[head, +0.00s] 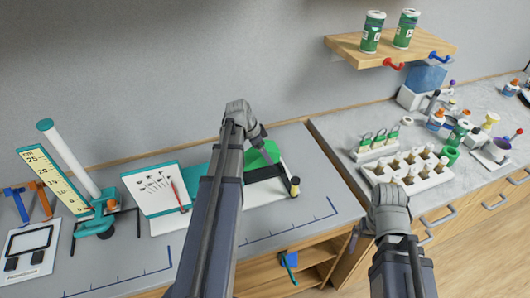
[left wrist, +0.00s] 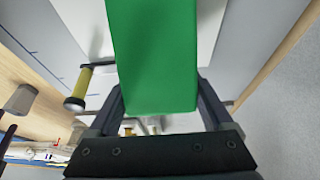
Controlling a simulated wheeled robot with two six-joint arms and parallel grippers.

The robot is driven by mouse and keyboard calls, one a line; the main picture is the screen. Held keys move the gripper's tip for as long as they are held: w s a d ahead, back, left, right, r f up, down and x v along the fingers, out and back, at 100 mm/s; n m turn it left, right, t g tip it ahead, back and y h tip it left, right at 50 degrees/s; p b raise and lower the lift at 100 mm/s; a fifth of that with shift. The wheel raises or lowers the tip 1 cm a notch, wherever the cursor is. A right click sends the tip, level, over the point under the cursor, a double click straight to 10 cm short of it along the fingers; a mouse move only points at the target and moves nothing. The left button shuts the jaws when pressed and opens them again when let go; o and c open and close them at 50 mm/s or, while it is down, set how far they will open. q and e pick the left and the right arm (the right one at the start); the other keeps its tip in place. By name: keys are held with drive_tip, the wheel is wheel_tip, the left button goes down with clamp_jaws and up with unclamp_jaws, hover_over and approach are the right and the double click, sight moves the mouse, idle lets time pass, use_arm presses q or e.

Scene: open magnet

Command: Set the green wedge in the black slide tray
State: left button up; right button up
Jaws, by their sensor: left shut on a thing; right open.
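The green wedge (head: 268,152) is held over the far side of a white device on the bench. My left gripper (left wrist: 160,100) is shut on the wedge, which fills the space between its fingers in the left wrist view. In the head view my left arm partly covers the wedge and the device. A black part that looks like the slide tray (head: 264,173) shows just below the wedge; I cannot tell whether they touch. My right gripper (head: 357,232) is open and empty, off to the right in front of the bench.
The white device has a yellow knob (head: 295,186), also in the left wrist view (left wrist: 78,87). A bottle rack (head: 412,172) stands right. A shelf (head: 385,50) hangs above.

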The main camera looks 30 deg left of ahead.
sight(257, 150)
use_arm(q)
drive_tip(key=shift+f+b, duration=2.35)
drive_tip(key=shift+f, duration=0.25)
drive_tip(key=shift+f, duration=0.1)
drive_tip(key=o, duration=1.3)
drive_tip(key=shift+c, duration=0.2)
drive_tip(key=shift+s+a+r+p, duration=0.1)
drive_tip(key=shift+r+p, duration=0.25)
drive_tip(key=shift+r, duration=0.05)
drive_tip(key=p+v, duration=0.6)
drive_tip(key=v, duration=0.1)
drive_tip(key=shift+f, duration=0.1)
